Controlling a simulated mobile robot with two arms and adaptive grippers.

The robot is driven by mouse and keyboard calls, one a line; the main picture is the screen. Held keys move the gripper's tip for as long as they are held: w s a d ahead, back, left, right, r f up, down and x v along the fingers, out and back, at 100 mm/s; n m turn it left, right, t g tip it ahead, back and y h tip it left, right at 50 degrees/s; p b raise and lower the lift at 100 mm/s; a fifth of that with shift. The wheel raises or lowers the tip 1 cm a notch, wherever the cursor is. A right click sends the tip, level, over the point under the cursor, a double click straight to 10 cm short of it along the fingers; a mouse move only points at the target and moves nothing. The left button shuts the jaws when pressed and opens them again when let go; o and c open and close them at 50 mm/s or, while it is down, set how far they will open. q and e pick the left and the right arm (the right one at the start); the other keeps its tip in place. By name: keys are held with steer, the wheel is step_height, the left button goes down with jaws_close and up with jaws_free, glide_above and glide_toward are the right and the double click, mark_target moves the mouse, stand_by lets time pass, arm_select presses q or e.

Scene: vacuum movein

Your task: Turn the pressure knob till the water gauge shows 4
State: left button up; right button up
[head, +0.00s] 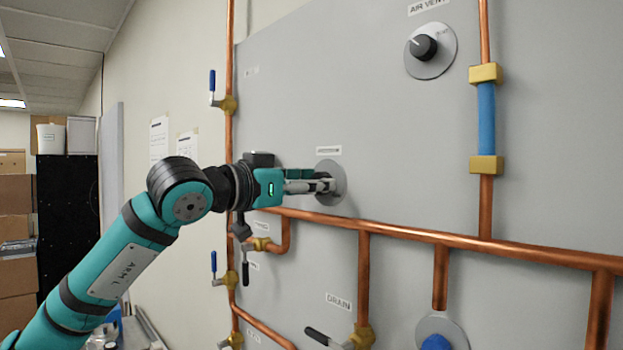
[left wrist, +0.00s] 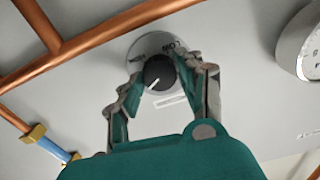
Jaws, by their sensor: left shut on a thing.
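The pressure knob (left wrist: 159,73) is a black dial with a white pointer line, on a round light plate with lettering, in the left wrist view. In the head view its round grey plate (head: 338,190) shows on the panel under a small label, and the knob is mostly hidden by my fingers. My left gripper (head: 322,185) is at the plate, and its two fingers (left wrist: 163,70) are shut on the knob from both sides. A round white gauge (left wrist: 302,45) is cut off at the right edge of the left wrist view; its reading cannot be told. My right gripper is out of view.
A long copper pipe (head: 400,233) runs just below the gripper. The AIR VENT knob (head: 424,47) is at the upper right, beside a pipe with a blue section (head: 486,120). Blue-handled valves (head: 213,82) line the left pipe. The DRAIN valve (head: 361,337) is lower down.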

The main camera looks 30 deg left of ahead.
arm_select(q)
steer(key=shift+f+m, duration=0.15)
steer(key=shift+m, duration=0.55)
steer(key=o, duration=1.2)
steer(key=shift+c, duration=0.2)
steer(key=v, duration=1.2)
